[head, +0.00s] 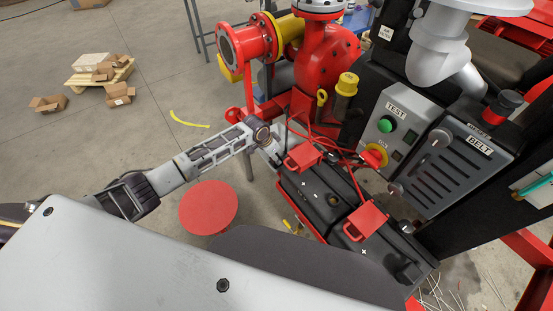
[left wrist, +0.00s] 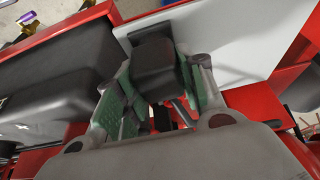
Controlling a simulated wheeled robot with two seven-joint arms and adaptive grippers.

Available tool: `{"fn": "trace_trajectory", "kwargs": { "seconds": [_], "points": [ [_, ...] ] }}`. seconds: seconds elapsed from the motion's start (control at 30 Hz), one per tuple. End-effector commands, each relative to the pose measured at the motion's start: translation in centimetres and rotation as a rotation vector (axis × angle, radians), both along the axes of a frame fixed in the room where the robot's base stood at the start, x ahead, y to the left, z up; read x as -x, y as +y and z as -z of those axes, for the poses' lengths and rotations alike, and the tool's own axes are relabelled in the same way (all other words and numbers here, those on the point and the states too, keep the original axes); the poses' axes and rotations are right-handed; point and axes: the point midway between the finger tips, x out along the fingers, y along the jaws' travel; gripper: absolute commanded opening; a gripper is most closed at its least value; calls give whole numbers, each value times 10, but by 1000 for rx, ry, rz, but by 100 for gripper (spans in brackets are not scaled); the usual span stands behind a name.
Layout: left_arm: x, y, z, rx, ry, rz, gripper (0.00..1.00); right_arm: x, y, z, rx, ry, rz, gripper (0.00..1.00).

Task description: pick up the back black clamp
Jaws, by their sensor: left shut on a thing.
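My left gripper (head: 270,150) reaches in from the left to the far end of the black batteries (head: 317,193). In the left wrist view its green-padded fingers (left wrist: 156,95) are shut on a dark block, which I take as the back black clamp (left wrist: 155,68). The clamp sits between the two pads, beside a light grey panel. In the head view the clamp is too small or hidden behind the gripper to make out. My right gripper is in neither view.
Red covers (head: 303,157) with red cables sit on the batteries. Behind stands a red pump (head: 325,55). To the right is a grey control box (head: 396,124) with a green button. A round red disc (head: 208,207) is below my left arm.

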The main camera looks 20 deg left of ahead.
Motion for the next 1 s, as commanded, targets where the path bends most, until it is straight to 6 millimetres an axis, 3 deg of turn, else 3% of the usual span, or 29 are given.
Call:
{"fn": "trace_trajectory", "kwargs": {
  "seconds": [0.37, 0.7, 1.0],
  "points": [
    [-1, 0, -12, 0, -2, 1, 6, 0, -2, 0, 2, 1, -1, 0],
    [-1, 0, -58, 1, -3, 1, 6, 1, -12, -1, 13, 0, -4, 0],
    [-1, 0, -93, 1, -1, 0, 6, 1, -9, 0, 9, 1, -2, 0]
  ]
}}
